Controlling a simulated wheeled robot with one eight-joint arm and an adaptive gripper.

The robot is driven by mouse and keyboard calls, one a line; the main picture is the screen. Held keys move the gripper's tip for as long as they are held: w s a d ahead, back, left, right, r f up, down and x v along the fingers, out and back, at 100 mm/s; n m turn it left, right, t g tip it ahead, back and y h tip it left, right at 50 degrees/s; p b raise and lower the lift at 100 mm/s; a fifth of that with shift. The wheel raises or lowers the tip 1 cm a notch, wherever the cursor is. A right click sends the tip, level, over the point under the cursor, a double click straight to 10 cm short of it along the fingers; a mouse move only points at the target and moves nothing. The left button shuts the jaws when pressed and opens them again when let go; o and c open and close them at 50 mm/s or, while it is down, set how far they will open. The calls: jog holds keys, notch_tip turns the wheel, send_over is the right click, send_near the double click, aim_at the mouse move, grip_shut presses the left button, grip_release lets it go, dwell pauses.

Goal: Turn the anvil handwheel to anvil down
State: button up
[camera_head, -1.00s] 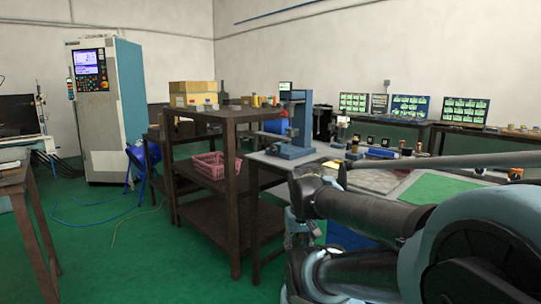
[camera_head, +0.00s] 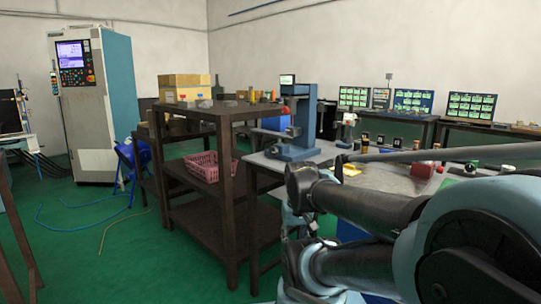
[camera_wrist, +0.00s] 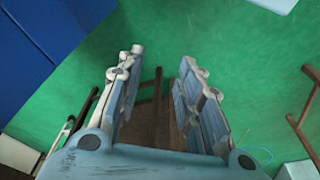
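A blue C-shaped bench machine (camera_head: 304,116) with a small display (camera_head: 287,79) on top stands on the grey table in the head view. It looks like the tester with the anvil, but its handwheel is too small to make out. My gripper (camera_wrist: 158,70) shows in the wrist view with its two fingers apart and nothing between them. Green floor and brown furniture legs lie beyond the fingers. The gripper is not clearly visible in the head view, where my arm fills the lower right. It is not touching the machine.
A dark brown shelf rack (camera_head: 216,190) with a pink basket (camera_head: 203,166) stands left of the grey table (camera_head: 395,178). A tall control cabinet (camera_head: 92,103) is at the left. Green floor is open in front of it.

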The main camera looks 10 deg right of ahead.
aim_at(272, 153)
jog(key=shift+a, duration=0.1)
jog(key=o, duration=0.5)
jog(key=shift+s+r, duration=0.15)
jog(key=shift+o, duration=0.6)
jog(key=shift+s+r, duration=0.1)
jog(key=shift+r, duration=0.15)
jog(key=w+d+r+m+t+h, duration=0.15)
jog(key=w+r+h, duration=0.3)
jog(key=w, duration=0.55)
jog(key=w+d+r+m+t+h, duration=0.1)
jog(key=w+d+r+m+h, duration=0.2)
jog(key=w+r, duration=0.5)
jog(key=w+a+r+m+t+h, duration=0.3)
jog(key=w+a+m+t+h, duration=0.35)
jog(key=w+a, duration=1.1)
jog(key=shift+g+h, duration=0.3)
jog(key=x, duration=1.5)
jog(key=shift+s+d+f, duration=0.1)
jog(key=shift+s+d, duration=0.15)
